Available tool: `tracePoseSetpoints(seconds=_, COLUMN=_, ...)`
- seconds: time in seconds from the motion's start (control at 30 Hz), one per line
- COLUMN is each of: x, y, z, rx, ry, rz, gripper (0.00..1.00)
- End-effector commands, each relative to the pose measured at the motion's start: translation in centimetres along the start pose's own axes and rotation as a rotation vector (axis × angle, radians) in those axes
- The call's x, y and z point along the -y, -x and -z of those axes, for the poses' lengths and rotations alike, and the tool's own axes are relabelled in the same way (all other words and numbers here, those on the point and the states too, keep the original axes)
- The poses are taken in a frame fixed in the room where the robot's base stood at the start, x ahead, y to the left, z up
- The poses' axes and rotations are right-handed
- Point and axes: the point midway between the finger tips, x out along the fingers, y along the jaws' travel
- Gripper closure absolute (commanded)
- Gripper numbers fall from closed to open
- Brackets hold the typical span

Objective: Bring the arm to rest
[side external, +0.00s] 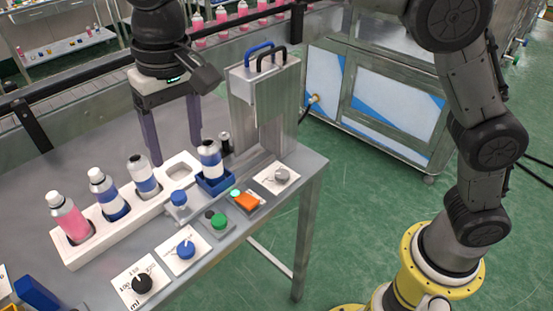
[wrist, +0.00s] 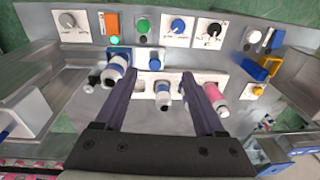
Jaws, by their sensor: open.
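My gripper (side external: 176,155) hangs above the back edge of the white rack, its two dark fingers wide apart with nothing between them. In the wrist view, the open gripper (wrist: 158,73) shows its fingers spread above the rack.
The metal crimping stand (side external: 262,100) with blue and black handles rises right of my gripper. Dials (side external: 184,249) and buttons (side external: 219,222) line the table's front edge. A conveyor with pink bottles (side external: 222,14) runs behind. The table left of the rack is mostly clear.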

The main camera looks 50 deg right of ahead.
Motion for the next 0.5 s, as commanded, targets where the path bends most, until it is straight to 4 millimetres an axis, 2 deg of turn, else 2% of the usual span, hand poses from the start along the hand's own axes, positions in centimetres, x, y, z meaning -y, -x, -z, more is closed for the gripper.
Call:
tracePoseSetpoints(seconds=0.03, x=-3.0, y=2.5, z=0.2, rx=-0.031, ry=-0.052, rz=0.016, gripper=0.29)
tracePoseSetpoints(seconds=0.1, x=-6.6, y=4.9, z=-0.1, rx=-0.064, ry=-0.108, rz=0.031, gripper=0.29)
tracePoseSetpoints(seconds=0.2, x=-11.3, y=7.4, z=-1.4, rx=-0.111, ry=-0.164, rz=0.047, gripper=0.29)
tracePoseSetpoints(seconds=0.33, x=-17.0, y=9.5, z=-4.2, rx=-0.177, ry=-0.215, rz=0.06, gripper=0.29)
tracePoseSetpoints(seconds=0.5, x=-23.0, y=10.1, z=-9.2, rx=-0.263, ry=-0.248, rz=0.059, gripper=0.29)
